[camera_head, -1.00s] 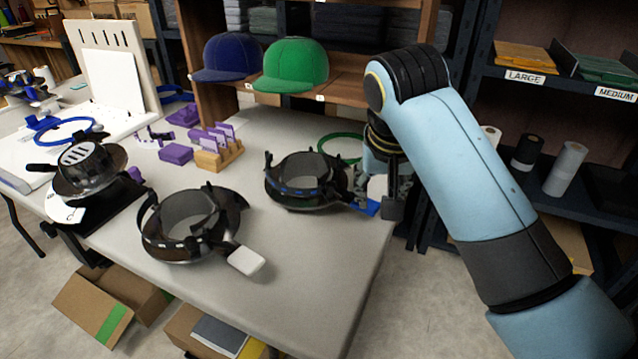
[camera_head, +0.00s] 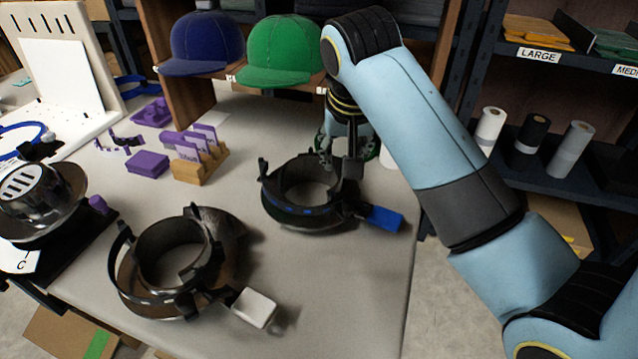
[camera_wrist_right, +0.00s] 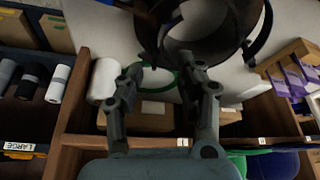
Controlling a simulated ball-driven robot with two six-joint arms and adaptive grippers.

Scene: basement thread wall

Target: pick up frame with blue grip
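The frame with blue grip (camera_head: 287,209) is a dark round hoop lying on the grey table. Its blue grip (camera_head: 385,219) points right. My right gripper (camera_head: 340,165) is at the frame's far right side, overlapping its rim in the head view. I cannot tell whether a finger touches the rim. The blue grip is not seen in the wrist view. My left gripper is not in view.
A similar frame with a white grip (camera_head: 255,308) lies nearer on the left. Purple blocks in a wooden holder (camera_head: 202,160), a green cap (camera_head: 282,52) and a blue cap (camera_head: 203,43) stand behind. A shelf with rolls (camera_head: 530,140) is on the right.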

